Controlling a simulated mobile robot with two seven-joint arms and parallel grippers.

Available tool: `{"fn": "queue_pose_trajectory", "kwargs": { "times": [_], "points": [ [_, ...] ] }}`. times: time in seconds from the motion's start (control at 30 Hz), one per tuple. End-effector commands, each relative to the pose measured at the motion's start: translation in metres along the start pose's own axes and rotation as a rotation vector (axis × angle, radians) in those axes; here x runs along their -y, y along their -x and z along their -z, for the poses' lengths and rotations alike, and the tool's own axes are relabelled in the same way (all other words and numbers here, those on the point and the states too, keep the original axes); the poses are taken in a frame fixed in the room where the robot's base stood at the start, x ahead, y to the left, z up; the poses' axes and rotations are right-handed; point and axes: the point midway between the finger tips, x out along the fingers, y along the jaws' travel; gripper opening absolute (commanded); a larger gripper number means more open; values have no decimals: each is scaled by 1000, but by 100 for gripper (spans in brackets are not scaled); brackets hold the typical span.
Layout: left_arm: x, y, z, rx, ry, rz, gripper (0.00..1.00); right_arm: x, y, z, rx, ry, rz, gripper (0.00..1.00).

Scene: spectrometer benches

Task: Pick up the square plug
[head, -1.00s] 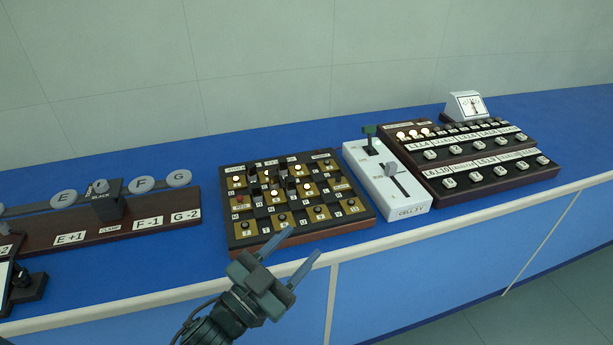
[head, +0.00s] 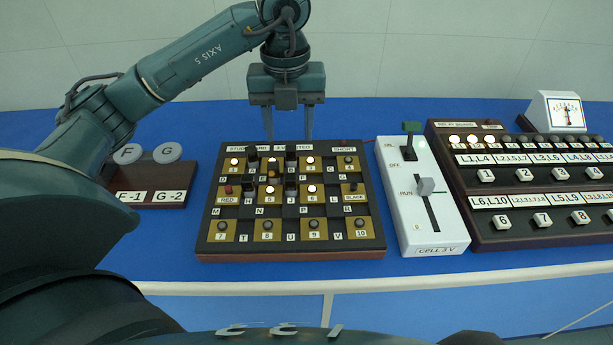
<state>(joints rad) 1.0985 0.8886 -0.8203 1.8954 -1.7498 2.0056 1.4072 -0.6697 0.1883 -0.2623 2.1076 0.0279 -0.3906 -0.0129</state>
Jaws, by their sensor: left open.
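The plug board (head: 222,245) is a dark panel with brass squares, letters, numbers and lit round lamps, in the middle of the head view. Several small dark upright blocks stand on it, one at the back left (head: 253,154) and one at the right (head: 291,187). A brownish block (head: 272,171) stands between them. I cannot tell which of these is the square plug. My left gripper (head: 289,134) is open, pointing down with its two blue-grey fingers apart over the board's back edge. Nothing shows between the fingers. My right gripper is not in view.
A white box marked CELL 3 V (head: 437,238) with a lever (head: 427,187) and green-topped switch stands right of the board. Beyond it are a relay board (head: 480,236) and a meter (head: 560,112). A lettered rack (head: 130,182) is at left. Blue bench (head: 350,118) is clear behind.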

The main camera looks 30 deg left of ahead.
Motion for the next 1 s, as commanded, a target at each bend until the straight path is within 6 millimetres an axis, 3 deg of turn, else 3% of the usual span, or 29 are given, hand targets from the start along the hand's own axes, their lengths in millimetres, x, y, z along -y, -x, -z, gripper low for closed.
{"fn": "queue_pose_trajectory", "kwargs": {
  "times": [0.3, 1.0],
  "points": [
    [-1, -56, 1, -3, 1, -6, 47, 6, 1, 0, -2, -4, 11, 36],
    [-1, -128, 2, -1, -1, -2, 47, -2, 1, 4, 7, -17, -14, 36]
  ]
}}
